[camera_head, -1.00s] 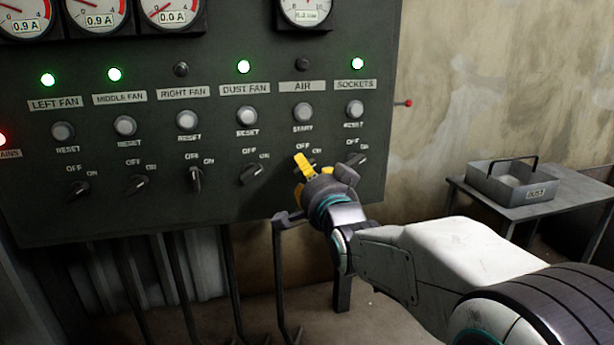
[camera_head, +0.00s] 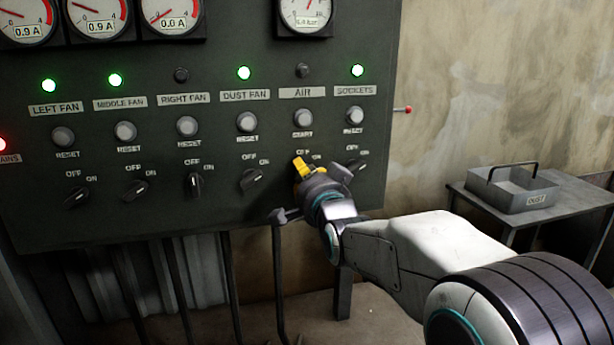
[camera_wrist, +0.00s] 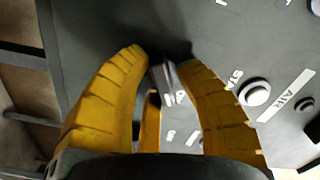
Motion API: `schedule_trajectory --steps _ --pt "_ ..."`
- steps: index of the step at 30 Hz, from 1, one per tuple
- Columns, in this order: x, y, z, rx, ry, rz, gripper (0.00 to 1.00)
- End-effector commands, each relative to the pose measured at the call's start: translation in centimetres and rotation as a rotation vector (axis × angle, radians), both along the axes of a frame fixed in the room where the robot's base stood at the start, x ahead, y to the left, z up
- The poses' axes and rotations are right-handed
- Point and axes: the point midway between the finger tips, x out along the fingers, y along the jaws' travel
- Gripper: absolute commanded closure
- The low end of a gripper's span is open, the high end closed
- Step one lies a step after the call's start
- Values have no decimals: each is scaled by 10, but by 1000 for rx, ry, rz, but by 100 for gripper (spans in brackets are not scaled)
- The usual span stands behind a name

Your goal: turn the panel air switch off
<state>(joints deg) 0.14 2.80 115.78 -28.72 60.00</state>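The air switch is a dark grey knob under the AIR label on the panel. In the wrist view the knob (camera_wrist: 163,80) stands between my two long yellow fingers; in the head view my gripper hides it. My gripper (camera_head: 301,167) is at the panel, below the START button (camera_head: 303,118). The wrist view shows the gripper (camera_wrist: 166,62) with its fingertips apart, one on each side of the knob, with a narrow gap at the right finger. Firm contact cannot be told. The AIR lamp (camera_head: 303,71) is dark.
Neighbouring knobs are close: the dust fan knob (camera_head: 251,180) to the left and the sockets knob (camera_head: 356,167) to the right, partly behind my gripper. A grey dust tray (camera_head: 512,198) sits on a small table (camera_head: 572,198) at the right.

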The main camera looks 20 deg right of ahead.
Motion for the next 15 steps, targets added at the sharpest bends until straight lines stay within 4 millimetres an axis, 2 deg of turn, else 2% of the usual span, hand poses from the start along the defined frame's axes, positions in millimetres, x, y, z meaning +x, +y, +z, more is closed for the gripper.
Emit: schedule_trajectory --steps 1,8,15 --pt "0 0 -1 0 2 0 78" --pt "0 0 -2 0 4 0 99" --pt "0 -1 -2 0 5 -1 100"
